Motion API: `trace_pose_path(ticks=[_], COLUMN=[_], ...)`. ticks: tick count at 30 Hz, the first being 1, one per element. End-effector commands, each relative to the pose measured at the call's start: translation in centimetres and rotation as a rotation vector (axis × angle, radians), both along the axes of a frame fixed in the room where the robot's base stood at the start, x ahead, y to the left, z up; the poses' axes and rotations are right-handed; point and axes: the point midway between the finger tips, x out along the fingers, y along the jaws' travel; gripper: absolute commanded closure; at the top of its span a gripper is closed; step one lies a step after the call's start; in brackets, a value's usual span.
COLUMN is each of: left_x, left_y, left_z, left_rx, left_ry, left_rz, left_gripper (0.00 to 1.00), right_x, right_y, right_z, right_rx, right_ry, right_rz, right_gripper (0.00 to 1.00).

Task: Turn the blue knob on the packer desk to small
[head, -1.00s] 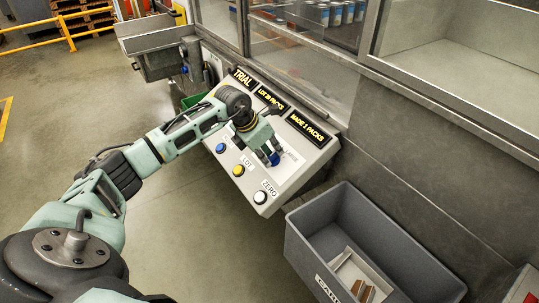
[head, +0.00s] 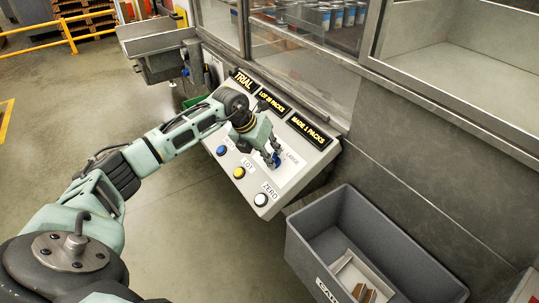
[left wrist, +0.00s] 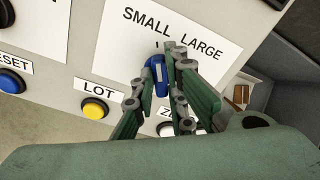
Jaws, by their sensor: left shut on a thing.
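The blue knob (left wrist: 153,76) sits on a white label with SMALL and LARGE printed above it in the left wrist view. In the head view it shows as a small blue patch (head: 276,161) on the sloped packer desk (head: 310,165), mostly covered by the fingers. My left gripper (left wrist: 160,74) is shut on the knob, with finger parts on both sides of it. The gripper hides part of the knob, and I cannot tell exactly where its mark points. My right gripper is not in view.
A yellow button (head: 239,172) labelled LOT, a white button (head: 260,199) labelled ZERO and another blue button (head: 221,150) line the desk's front edge. Lit displays read TRIAL, LOT 20 PACKS and MADE 1 PACKS. A grey bin (head: 300,246) stands right of the desk.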

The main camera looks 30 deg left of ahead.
Motion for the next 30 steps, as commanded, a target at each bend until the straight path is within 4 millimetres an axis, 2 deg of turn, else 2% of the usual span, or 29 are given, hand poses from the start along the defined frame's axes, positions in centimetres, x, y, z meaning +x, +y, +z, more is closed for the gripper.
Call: trace_pose_path(ticks=[9, 10, 16, 26, 30], left_x=[0.1, 0.1, 0.1, 0.0, -0.5], left_y=[0.1, 0.1, 0.1, 0.1, 0.4], left_z=[0.2, 0.2, 0.1, 0.2, 1.4], left_rx=[-0.002, -0.002, -0.002, -0.001, 0.0], left_ry=[-0.003, -0.003, -0.002, -0.001, -0.003], left_rz=[0.008, 0.008, 0.005, 0.003, 0.003], left_gripper=[1.0, 0.87, 0.69, 0.69, 0.69], right_x=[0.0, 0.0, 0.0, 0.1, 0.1], right_y=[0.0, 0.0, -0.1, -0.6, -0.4], right_z=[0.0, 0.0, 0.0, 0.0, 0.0], right_rx=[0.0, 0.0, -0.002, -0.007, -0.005], right_ry=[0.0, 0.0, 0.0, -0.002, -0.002], right_rz=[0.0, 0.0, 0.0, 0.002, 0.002], right_gripper=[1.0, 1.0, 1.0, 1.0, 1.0])
